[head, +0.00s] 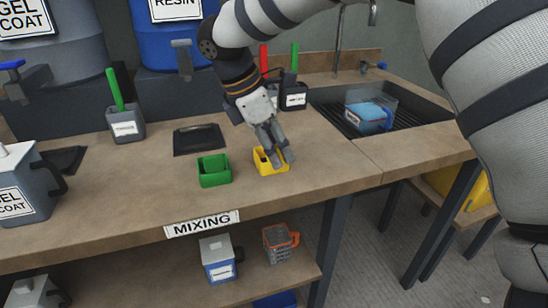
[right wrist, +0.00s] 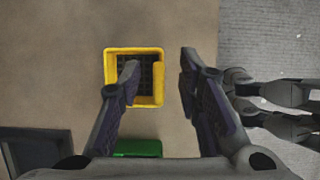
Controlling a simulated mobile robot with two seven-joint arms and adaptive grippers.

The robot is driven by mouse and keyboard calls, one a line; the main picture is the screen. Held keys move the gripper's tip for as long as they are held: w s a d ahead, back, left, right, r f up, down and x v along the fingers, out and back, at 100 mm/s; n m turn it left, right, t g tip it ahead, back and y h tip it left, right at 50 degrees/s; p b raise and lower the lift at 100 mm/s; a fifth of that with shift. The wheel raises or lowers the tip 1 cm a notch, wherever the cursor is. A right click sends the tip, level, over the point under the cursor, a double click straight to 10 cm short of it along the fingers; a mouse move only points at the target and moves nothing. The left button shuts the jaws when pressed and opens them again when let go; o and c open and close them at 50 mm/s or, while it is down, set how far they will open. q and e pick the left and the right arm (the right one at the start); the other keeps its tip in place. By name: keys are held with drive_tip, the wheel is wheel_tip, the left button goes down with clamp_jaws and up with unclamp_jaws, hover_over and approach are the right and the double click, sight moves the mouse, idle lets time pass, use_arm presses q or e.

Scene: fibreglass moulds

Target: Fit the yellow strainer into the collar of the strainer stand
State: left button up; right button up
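The yellow strainer (head: 268,171), a small square open-topped box, stands on the mixing table. In the right wrist view the yellow strainer (right wrist: 110,82) shows a dark mesh bottom inside its yellow rim. My right gripper (head: 278,158) is over it, pointing down. In the right wrist view the gripper (right wrist: 160,61) is open, with one finger over the strainer's inside and the other beyond its right wall. I cannot tell whether either finger touches it.
A green box (head: 213,172) of similar shape stands just left of the strainer. A black tray (head: 199,138) lies behind it. Containers with green and red handles stand farther back. A sink (head: 425,112) with a blue item is at the right.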

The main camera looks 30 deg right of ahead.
drive_tip(key=shift+f, duration=0.25)
clamp_jaws()
